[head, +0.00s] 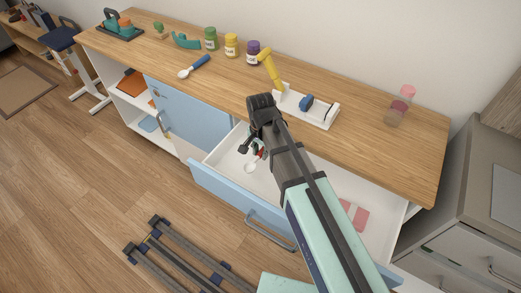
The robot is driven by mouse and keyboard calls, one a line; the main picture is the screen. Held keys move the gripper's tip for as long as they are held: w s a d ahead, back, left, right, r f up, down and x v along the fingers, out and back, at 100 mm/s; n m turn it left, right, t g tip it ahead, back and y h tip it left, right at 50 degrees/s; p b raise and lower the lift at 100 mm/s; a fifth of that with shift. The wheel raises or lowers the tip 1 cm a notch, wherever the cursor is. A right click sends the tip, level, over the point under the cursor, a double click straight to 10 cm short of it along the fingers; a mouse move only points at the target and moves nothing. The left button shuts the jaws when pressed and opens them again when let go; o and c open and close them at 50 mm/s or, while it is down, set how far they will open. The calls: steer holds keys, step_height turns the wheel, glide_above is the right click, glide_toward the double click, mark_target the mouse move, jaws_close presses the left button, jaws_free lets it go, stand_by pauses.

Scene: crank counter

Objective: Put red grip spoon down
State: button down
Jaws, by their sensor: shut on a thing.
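The red grip spoon shows in the head view with its pale bowl (250,168) pointing down and its red grip partly hidden by my gripper. My gripper (252,148) is shut on the spoon's grip. Both are over the inside of the open blue-fronted drawer (222,181), toward its left end. I cannot tell whether the spoon's bowl touches the drawer floor. My arm hides the middle of the drawer.
Red and pink flat pieces (353,214) lie in the drawer's right part. On the wooden counter (165,49) are a blue-handled spoon (195,66), several lidded jars, a white tray (318,119) with a yellow crank, and a pink-topped bottle (400,105).

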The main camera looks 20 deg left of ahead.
mark_target(260, 152)
steer(key=c, duration=0.9)
jaws_free()
step_height(260, 152, up, 13)
steer(key=shift+b, duration=0.3)
